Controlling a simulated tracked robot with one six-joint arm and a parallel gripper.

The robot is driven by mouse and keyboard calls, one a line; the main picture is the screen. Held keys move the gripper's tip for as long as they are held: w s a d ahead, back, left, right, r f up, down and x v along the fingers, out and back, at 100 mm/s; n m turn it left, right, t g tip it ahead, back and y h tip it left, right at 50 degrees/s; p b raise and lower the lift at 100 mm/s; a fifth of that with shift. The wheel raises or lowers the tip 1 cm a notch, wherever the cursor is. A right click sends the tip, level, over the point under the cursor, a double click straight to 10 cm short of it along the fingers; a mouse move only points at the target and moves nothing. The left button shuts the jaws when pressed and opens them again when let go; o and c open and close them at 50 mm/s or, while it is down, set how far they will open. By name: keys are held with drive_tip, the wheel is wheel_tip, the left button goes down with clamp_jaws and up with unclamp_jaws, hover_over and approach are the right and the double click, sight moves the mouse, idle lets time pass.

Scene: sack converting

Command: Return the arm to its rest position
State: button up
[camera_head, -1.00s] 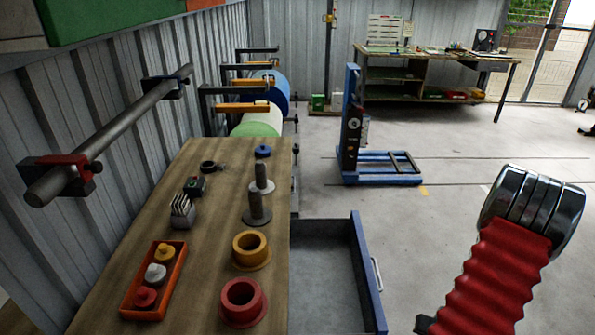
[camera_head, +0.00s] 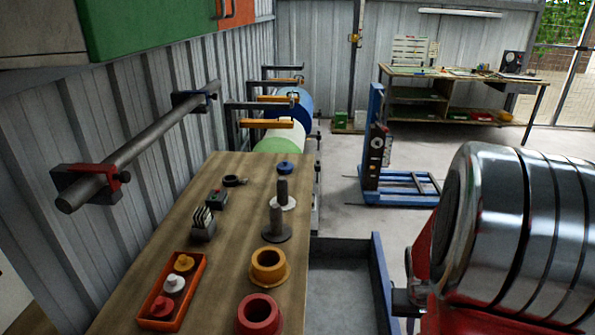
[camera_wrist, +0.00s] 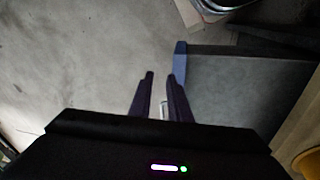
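My gripper (camera_wrist: 160,76) shows in the wrist view with its two dark fingers apart and nothing held between them. It is above the drawer's (camera_wrist: 240,92) blue end, and a small pale piece, perhaps the drawer handle, shows between the fingers. In the head view my arm (camera_head: 520,225), with red sleeve and shiny metal rings, fills the lower right. A dark part of it is close beside the blue drawer wall (camera_head: 380,285); whether they touch I cannot tell. The fingers are not clear there.
The drawer stands open at the right of the wooden bench (camera_head: 225,265). On the bench are a red ring (camera_head: 259,314), a yellow ring (camera_head: 269,266) and an orange tray (camera_head: 190,318). A blue stand (camera_head: 375,150) is beyond. A bar (camera_head: 140,150) runs along the left wall.

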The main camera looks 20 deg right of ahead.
drive_tip(key=w+a+r+n+t+y, duration=0.1)
drive_tip(key=w+a+r+n+t, duration=0.1)
drive_tip(key=a+r, duration=0.9)
drive_tip(key=w+a+r+n+t+y, duration=0.1)
drive_tip(key=a+r+n+t, duration=0.3)
drive_tip(key=a+r, duration=0.7)
drive_tip(key=a+n, duration=0.1)
drive_tip(key=a, duration=0.7)
drive_tip(key=shift+w+a+r+n, duration=0.15)
drive_tip(key=shift+w+r+n, duration=0.15)
drive_tip(key=shift+w, duration=0.1)
drive_tip(key=shift+s, duration=0.1)
